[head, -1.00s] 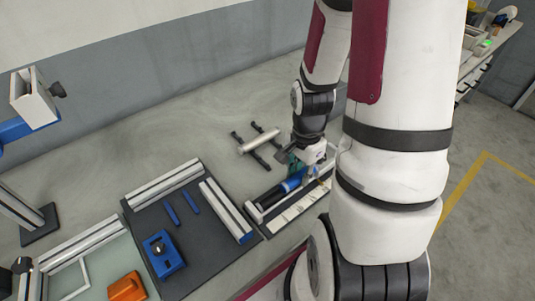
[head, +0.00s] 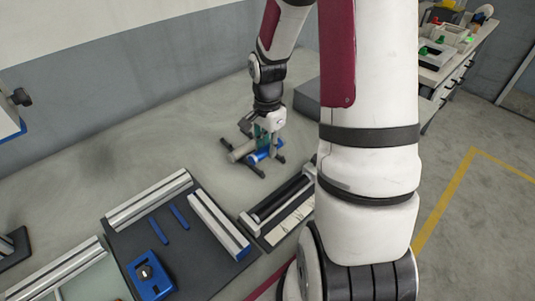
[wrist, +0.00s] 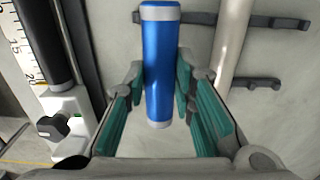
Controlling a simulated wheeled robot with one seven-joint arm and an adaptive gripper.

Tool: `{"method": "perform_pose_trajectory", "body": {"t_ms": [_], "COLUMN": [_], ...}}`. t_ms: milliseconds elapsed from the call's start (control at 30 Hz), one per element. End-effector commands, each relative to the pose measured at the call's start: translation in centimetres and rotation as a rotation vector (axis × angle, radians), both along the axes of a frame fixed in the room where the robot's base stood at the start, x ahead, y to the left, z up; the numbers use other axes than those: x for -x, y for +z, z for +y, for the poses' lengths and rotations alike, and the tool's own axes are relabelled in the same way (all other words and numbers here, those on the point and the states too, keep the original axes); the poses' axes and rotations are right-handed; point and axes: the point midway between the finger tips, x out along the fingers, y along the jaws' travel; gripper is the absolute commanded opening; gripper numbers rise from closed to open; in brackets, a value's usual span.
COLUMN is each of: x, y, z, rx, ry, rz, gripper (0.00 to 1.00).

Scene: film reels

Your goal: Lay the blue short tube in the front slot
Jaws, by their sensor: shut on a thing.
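My gripper (head: 268,130) is shut on the blue short tube (wrist: 162,60), which has grey end bands. In the wrist view the tube is between the green finger pads, its long axis running up the picture. In the head view the blue tube (head: 262,155) is at the rack, partly hidden by my fingers. The rack has two dark bars (wrist: 283,21) with raised ends. A cream tube (wrist: 236,40) lies across them, right of and roughly parallel to the blue tube in the wrist view. I cannot tell whether the blue tube touches the bars.
A measuring tray (head: 272,240) with a scale and a black rod (head: 280,197) is close to the rack. A dark mat (head: 190,283) with metal rails and a blue block (head: 150,276) is at lower left. The bench behind the rack is clear.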

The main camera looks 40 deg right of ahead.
Motion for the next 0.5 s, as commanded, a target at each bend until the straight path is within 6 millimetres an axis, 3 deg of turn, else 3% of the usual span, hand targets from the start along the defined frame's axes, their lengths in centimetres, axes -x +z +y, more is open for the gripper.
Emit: {"method": "perform_pose_trajectory", "body": {"t_ms": [233,500], "x": [0.1,0.1], "y": [-3.0,-3.3], "z": [0.1,0.0], "rx": [-0.003,0.000], "ry": [0.000,0.000], "rz": [0.003,0.000], "gripper": [0.00,0.00]}}
